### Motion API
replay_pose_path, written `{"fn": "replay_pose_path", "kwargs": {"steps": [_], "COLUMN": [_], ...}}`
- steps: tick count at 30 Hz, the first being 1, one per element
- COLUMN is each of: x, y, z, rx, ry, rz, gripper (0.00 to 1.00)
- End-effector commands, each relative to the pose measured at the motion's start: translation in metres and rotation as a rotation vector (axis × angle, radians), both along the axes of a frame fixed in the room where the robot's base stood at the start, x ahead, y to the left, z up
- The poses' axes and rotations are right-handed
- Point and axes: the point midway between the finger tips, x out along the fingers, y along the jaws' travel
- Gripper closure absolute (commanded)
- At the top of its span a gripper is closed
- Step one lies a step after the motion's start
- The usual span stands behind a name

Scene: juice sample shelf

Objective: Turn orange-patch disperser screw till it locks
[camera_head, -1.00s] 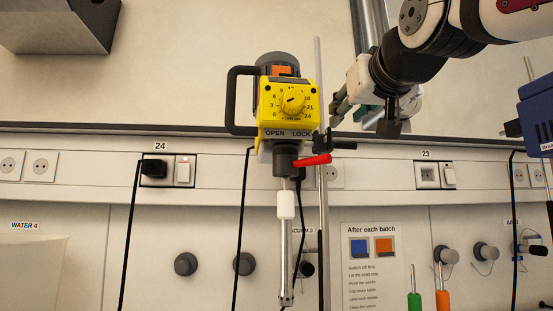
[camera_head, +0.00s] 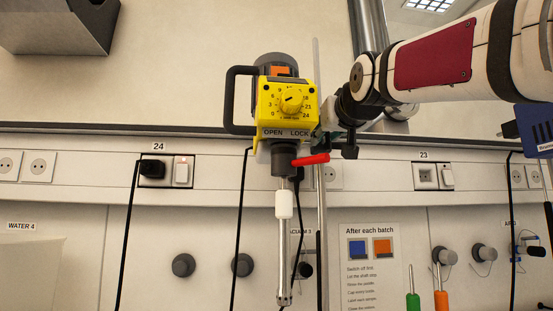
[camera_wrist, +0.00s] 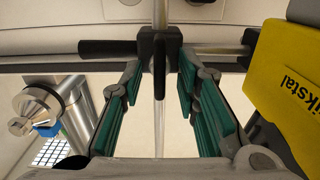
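The orange-patch disperser (camera_head: 286,100) hangs upright on a stand rod (camera_head: 317,75), with a yellow front, a dial and OPEN/LOCK lettering. Its red lever (camera_head: 311,160) points right, below LOCK. Its yellow side (camera_wrist: 283,85) is at the right of the wrist view. A black clamp (camera_wrist: 160,45) grips the stand rod; a black handle (camera_wrist: 108,47) sticks out left and a short dark bar (camera_wrist: 160,66) points toward the camera. My gripper (camera_wrist: 158,88) is open, its green-padded fingers either side of the rod, just short of the clamp. In the head view my gripper (camera_head: 328,143) partly hides the clamp.
Cables hang beside the disperser from the wall rail. A grey box (camera_head: 60,25) is at upper left. A notice (camera_head: 370,262) and green and orange screwdriver-like handles (camera_head: 441,300) are at lower right. A blue device (camera_head: 537,128) stands at the right edge.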

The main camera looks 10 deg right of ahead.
Motion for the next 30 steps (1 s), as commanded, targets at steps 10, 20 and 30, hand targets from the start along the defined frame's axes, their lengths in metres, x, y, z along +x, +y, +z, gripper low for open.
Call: {"fn": "replay_pose_path", "kwargs": {"steps": [10, 20, 30], "x": [-0.0004, -0.0005, -0.0007], "y": [-0.0001, -0.0015, -0.0055], "z": [-0.0001, -0.0003, -0.0009], "rx": [0.000, 0.053, 0.298], "ry": [0.000, 0.001, 0.003], "rz": [0.000, -0.002, -0.005], "gripper": [1.00, 1.00, 1.00]}}
